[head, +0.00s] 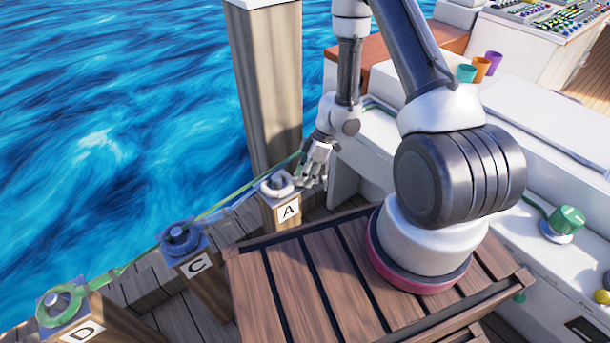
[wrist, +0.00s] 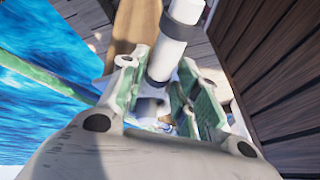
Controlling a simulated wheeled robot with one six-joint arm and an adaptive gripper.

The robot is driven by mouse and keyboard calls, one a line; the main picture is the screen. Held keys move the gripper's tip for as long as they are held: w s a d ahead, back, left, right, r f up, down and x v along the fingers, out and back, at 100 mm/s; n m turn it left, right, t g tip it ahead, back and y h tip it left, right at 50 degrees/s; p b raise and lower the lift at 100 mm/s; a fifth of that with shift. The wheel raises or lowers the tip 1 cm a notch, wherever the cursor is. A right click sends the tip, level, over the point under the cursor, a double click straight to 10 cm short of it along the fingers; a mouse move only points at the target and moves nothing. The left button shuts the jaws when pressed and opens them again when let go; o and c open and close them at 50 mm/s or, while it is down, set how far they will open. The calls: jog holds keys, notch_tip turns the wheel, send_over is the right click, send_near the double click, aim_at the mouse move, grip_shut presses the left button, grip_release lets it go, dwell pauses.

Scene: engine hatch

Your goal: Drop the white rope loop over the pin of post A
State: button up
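Post A (head: 289,212) is a short wooden post with a white letter plate, at the middle of the head view. The white rope loop (head: 270,192) lies at its top, around the pin area. The pin is hard to make out, so I cannot tell its exact fit. My gripper (head: 311,178) points down just right of the loop, close to the post top. In the wrist view its green-padded fingers (wrist: 165,100) stand apart. A white rounded bar (wrist: 172,48) with a grey band passes between them; I cannot tell whether they touch it.
Post C (head: 196,266) carries a blue loop (head: 180,240) and post D (head: 95,325) a green loop (head: 62,306). A green line runs along the posts. A tall wooden pile (head: 268,90) stands behind post A. Wooden slats (head: 300,285) lie in front. Cups (head: 481,70) stand far right.

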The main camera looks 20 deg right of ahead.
jog(key=shift+o, duration=1)
jog(key=v, duration=1.2)
